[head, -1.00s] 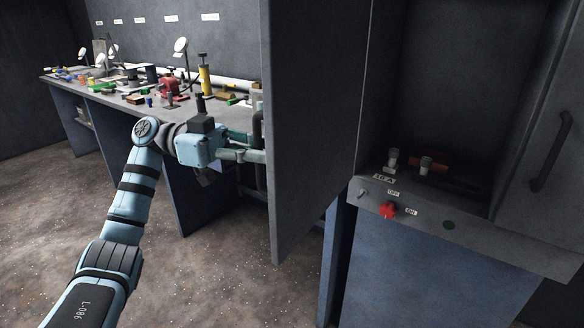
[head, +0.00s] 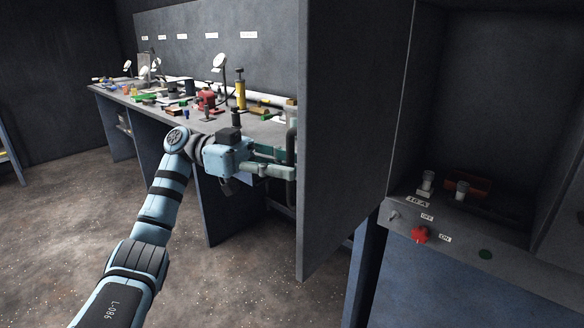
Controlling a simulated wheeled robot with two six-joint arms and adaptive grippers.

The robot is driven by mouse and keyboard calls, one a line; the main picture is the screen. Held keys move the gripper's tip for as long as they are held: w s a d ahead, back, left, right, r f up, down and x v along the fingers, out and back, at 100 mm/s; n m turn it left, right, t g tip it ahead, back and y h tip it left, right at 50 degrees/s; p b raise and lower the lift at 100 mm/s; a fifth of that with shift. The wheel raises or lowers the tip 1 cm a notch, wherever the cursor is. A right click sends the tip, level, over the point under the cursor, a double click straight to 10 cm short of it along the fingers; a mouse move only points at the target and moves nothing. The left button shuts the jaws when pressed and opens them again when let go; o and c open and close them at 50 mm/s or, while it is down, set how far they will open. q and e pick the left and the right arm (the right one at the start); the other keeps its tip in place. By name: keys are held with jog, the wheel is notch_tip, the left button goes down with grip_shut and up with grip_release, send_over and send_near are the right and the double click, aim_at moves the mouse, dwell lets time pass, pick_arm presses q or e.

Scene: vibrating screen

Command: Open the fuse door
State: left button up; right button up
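The fuse door (head: 345,140) is a tall grey panel, standing swung open from a dark cabinet recess (head: 490,100). A dark bar handle (head: 291,140) shows at the door's left edge, on its far face. My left gripper (head: 285,163) is at this handle, with its fingers apart and their tips beside or around the bar. The fingertips are partly hidden, so whether they grip the bar is unclear. Inside the recess are small metal-capped fittings (head: 462,188) and a reddish-brown block. My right gripper is out of view.
Below the recess is a ledge with a red knob (head: 420,235), ON/OFF labels and a green button (head: 486,254). A cluttered workbench (head: 225,123) stands behind my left arm. The floor (head: 230,285) left of the door is clear.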

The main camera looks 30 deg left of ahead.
pick_arm(q)
jog(key=a, duration=0.4)
jog(key=s+a, duration=0.1)
jog(key=a, duration=0.1)
